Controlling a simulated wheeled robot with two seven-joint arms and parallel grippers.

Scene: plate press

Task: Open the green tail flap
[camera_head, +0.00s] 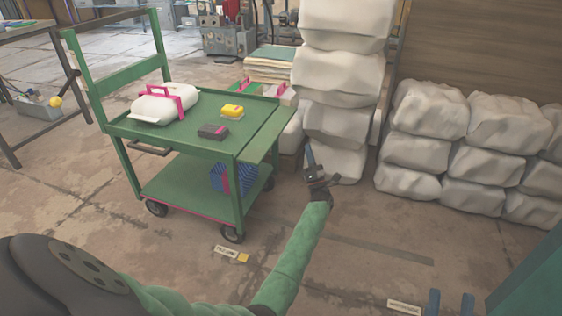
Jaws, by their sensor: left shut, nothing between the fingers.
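The green cart (185,142) stands left of centre. Its green tail flap (266,134) is the narrow panel along the right end of the top deck; it sticks outward, roughly level with the deck. My left gripper (310,153) is shut and empty, in the air to the right of the flap and apart from it.
A white bundle with a pink handle (165,102), a yellow block (232,111) and a dark block (213,132) lie on the deck. A blue item (232,178) sits on the lower shelf. White sacks (335,75) are stacked behind my left gripper. The floor in front is mostly clear.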

